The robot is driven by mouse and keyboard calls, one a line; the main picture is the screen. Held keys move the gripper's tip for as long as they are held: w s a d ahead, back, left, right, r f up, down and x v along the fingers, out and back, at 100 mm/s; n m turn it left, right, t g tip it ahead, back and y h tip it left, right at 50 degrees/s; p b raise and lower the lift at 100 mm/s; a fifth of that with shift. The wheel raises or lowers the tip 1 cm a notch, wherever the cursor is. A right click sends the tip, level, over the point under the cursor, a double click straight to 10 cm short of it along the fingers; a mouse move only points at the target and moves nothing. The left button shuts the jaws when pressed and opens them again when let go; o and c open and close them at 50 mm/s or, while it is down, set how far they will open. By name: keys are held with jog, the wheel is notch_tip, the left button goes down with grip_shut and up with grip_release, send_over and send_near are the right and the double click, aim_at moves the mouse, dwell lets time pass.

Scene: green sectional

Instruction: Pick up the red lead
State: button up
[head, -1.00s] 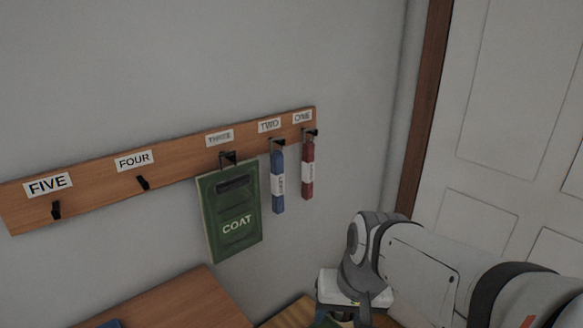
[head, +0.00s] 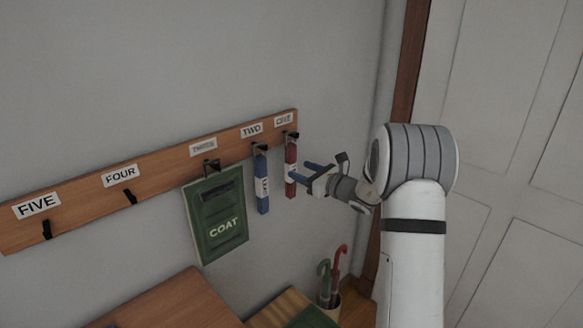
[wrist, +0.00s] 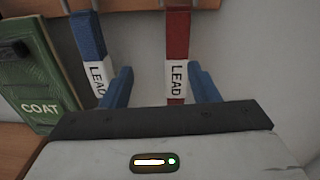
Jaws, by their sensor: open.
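The red lead (head: 291,169) hangs from the hook under label ONE at the right end of the wooden rack. It also shows in the wrist view (wrist: 177,45), with a white LEAD tag. My gripper (head: 308,171) is open at the red lead's lower part. In the wrist view its two blue fingers (wrist: 162,88) stand either side of the red lead, which is nearer the right finger. I cannot tell whether either finger touches it. The blue lead (head: 262,183) hangs just left, under TWO, and lies outside the left finger in the wrist view (wrist: 90,40).
The green COAT item (head: 215,220) hangs under THREE. Hooks FOUR (head: 130,197) and FIVE (head: 47,230) are empty on the rack (head: 80,196). A holder with umbrellas (head: 330,300) stands below, and a door (head: 510,130) is at the right.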

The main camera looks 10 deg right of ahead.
aim_at(294, 161)
jog(key=shift+w+d+m+t+h, duration=0.3)
jog(key=shift+w+d+m+t, duration=0.25)
jog(key=shift+w, duration=0.3)
jog(key=p+x, duration=0.3)
jog(key=x, duration=0.3)
jog(key=shift+w+a+r, duration=0.1)
jog(key=shift+w, duration=0.15)
jog(key=shift+w+a, duration=0.2)
jog(key=shift+w, duration=0.05)
jog(key=shift+c, duration=0.2)
jog(key=c, duration=1)
